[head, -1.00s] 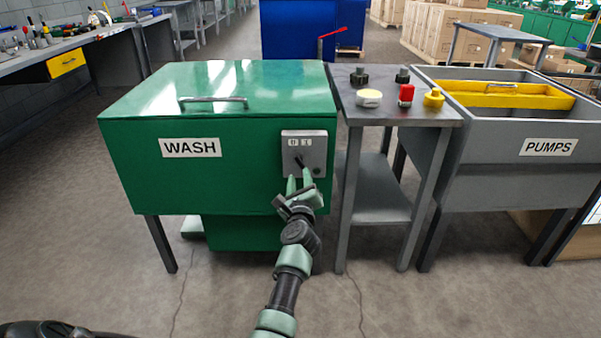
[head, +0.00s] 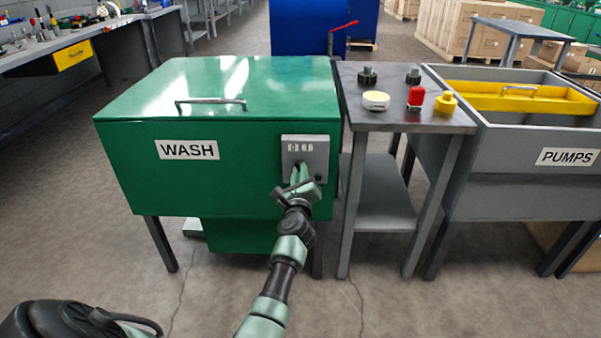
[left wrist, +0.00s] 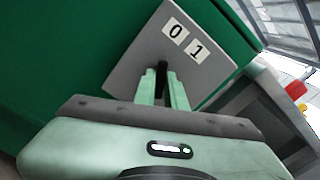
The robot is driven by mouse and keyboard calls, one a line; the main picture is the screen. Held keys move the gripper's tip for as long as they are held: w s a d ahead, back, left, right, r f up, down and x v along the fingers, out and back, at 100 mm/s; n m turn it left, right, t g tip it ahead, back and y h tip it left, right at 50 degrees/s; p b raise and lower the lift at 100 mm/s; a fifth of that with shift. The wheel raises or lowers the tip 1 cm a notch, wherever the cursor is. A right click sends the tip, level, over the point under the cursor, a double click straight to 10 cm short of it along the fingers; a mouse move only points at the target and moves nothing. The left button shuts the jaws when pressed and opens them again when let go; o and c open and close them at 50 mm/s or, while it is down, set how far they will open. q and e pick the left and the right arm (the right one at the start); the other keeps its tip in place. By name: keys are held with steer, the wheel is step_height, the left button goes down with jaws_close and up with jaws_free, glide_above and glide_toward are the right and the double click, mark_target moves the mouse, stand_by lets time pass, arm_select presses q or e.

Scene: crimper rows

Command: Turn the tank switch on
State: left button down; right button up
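The green wash tank (head: 140,185) carries a "WASH" label and a grey switch plate (head: 318,146) on its front right. The plate, marked 0 and 1, also shows in the left wrist view (left wrist: 140,60). My left gripper (head: 299,172) is at the plate, below the marks. In the left wrist view the black switch lever (left wrist: 162,76) stands between its two fingers (left wrist: 162,86), which appear closed against its sides. The fingers hide much of the lever in the head view, so I cannot tell which mark it points to. My right gripper is not in view.
A grey "PUMPS" tank (head: 500,145) stands further right. Floor in front is clear.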

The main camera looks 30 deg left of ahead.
arm_select(q)
steer(key=shift+m, duration=0.3)
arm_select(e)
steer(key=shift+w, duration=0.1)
arm_select(q)
steer(key=shift+a+m+p, duration=0.1)
steer(key=shift+m+p, duration=2.3)
steer(key=shift+m, duration=3.3)
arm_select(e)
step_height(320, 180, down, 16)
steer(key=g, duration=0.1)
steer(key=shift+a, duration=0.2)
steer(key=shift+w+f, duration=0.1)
arm_select(q)
steer(key=c, duration=1.5)
jaws_free()
steer(key=shift+f, duration=0.1)
steer(key=shift+o, duration=0.2)
